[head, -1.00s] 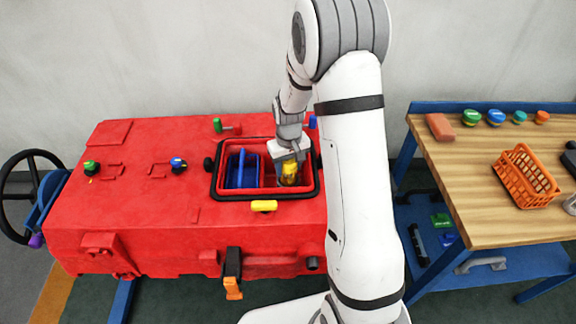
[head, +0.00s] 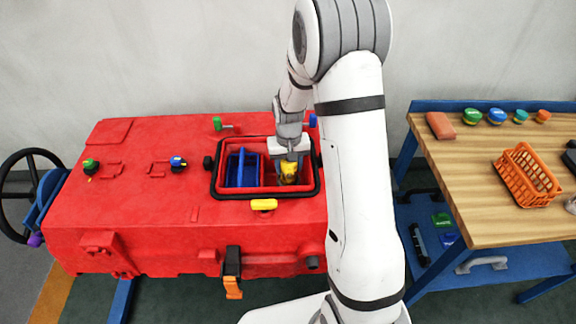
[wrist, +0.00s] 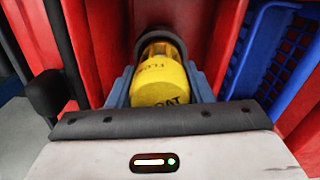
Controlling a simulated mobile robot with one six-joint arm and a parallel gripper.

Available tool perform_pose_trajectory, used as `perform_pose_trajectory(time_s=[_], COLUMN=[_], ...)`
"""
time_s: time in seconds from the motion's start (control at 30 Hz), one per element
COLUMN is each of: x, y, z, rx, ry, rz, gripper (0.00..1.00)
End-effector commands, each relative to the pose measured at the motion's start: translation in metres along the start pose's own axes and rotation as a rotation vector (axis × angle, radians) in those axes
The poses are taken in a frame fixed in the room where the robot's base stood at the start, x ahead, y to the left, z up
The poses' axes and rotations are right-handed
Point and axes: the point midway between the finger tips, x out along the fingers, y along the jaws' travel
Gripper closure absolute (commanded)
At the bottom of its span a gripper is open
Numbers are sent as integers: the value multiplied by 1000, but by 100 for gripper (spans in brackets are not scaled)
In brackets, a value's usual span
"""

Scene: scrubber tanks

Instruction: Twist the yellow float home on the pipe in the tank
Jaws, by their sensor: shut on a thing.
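The yellow float (head: 288,174) is inside the open tank well, in its right part. It also shows in the wrist view (wrist: 158,82) with black lettering on it. My gripper (head: 289,165) reaches down into the well from above. In the wrist view its two blue-grey fingers (wrist: 160,88) press on both sides of the float. A dark round collar (wrist: 160,38) surrounds the float's far end. The pipe itself is not clearly visible, and I cannot tell how the float sits on it. The red tank (head: 140,215) has a black rim around the well.
A blue basket (head: 242,168) fills the left part of the well, close beside my gripper. A yellow latch (head: 264,205) sits at the front rim. A wooden bench (head: 470,180) with an orange basket (head: 527,178) stands at the right.

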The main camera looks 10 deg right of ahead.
Motion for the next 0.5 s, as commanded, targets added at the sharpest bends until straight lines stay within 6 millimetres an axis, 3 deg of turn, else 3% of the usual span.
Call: perform_pose_trajectory(time_s=[0.27, 0.5], x=[0, 0], y=[0, 0], z=[0, 0], rx=[21, 211], ry=[1, 1], rz=[0, 0], gripper=[77, 77])
